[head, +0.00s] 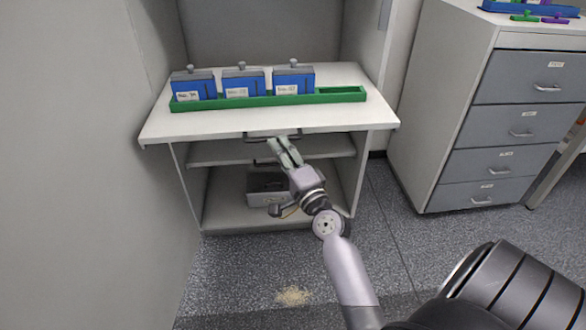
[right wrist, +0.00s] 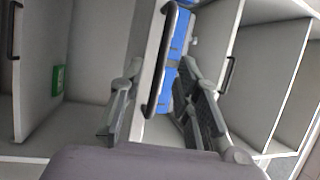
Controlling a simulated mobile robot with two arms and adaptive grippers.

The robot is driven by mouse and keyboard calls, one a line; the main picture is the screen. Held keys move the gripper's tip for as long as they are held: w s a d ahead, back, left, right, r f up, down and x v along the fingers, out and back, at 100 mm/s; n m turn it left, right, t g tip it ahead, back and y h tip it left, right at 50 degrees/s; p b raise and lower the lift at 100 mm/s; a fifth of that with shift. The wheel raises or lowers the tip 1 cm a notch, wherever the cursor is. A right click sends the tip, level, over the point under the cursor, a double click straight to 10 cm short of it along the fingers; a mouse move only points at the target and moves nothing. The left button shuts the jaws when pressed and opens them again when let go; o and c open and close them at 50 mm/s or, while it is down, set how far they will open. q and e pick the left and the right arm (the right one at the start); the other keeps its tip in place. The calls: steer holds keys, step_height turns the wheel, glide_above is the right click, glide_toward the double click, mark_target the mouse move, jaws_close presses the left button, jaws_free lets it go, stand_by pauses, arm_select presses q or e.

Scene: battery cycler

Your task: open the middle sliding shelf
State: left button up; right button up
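The white shelf unit has a top board (head: 230,121), and a middle shelf (head: 220,153) shows below it. A handle (head: 262,134) is at the top board's front edge; a dark handle (head: 264,161) is at the middle shelf's front, partly behind my gripper. My right gripper (head: 284,151) is in front of these handles. In the right wrist view, its fingers (right wrist: 162,112) are open on either side of a white board edge with a dark handle (right wrist: 160,62). I cannot tell whether they touch it. My left gripper is not in view.
Several blue blocks (head: 238,83) stand in a green tray (head: 342,95) on the top board. A grey box (head: 268,187) is in the lower compartment. A grey drawer cabinet (head: 470,120) stands at right.

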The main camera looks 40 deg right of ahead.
steer(key=v, duration=0.7)
steer(key=shift+s, duration=0.25)
steer(key=shift+f, duration=0.1)
